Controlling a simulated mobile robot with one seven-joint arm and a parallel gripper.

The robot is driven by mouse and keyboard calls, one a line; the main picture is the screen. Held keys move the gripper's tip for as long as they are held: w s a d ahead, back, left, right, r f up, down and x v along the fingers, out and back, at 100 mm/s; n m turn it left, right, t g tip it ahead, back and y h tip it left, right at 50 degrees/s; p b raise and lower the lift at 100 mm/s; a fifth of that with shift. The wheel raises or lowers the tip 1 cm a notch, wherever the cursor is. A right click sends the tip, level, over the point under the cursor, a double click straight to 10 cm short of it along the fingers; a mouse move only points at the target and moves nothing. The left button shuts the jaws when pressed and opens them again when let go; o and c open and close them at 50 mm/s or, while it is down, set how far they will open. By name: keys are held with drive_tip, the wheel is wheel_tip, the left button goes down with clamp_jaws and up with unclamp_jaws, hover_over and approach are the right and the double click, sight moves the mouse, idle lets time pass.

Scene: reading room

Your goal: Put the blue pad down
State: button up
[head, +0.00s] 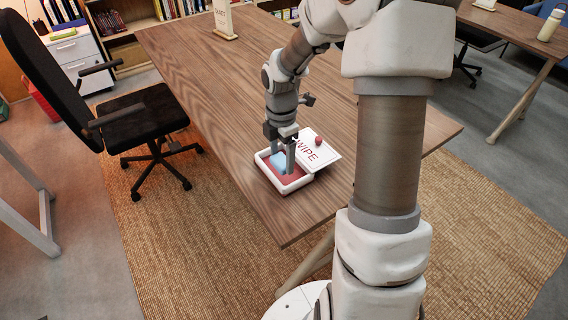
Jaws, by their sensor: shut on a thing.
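My gripper (284,162) reaches down over a small white-rimmed tray (288,190) near the front edge of the wooden table (215,75). It is shut on the blue pad (278,161), which shows between and beside the fingers, inside the tray's outline. The tray has a red inside. The fingers hide part of the pad, and I cannot tell whether the pad touches the tray floor.
A white card or lid marked "WIPE" (318,153) with a red knob lies right beside the tray. A small sign (224,18) stands at the table's far end. A black office chair (140,115) is at the left.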

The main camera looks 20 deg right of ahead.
sight(284, 160)
drive_tip(key=w+d+f, duration=0.1)
drive_tip(key=w+f, duration=0.1)
drive_tip(key=w, duration=0.1)
drive_tip(key=w+d+f, duration=0.1)
drive_tip(key=shift+w+d+f+b, duration=0.15)
drive_tip(key=shift+w+d+b, duration=0.15)
drive_tip(key=shift+b, duration=0.05)
drive_tip(key=shift+f+b, duration=0.5)
drive_tip(key=shift+f, duration=1.4)
drive_tip(key=shift+f, duration=0.2)
drive_tip(key=o, duration=1.2)
drive_tip(key=shift+r, duration=0.1)
wheel_tip(284, 160, up, 12)
drive_tip(key=p, duration=0.2)
drive_tip(key=shift+r+p, duration=0.1)
drive_tip(key=shift+p, duration=0.25)
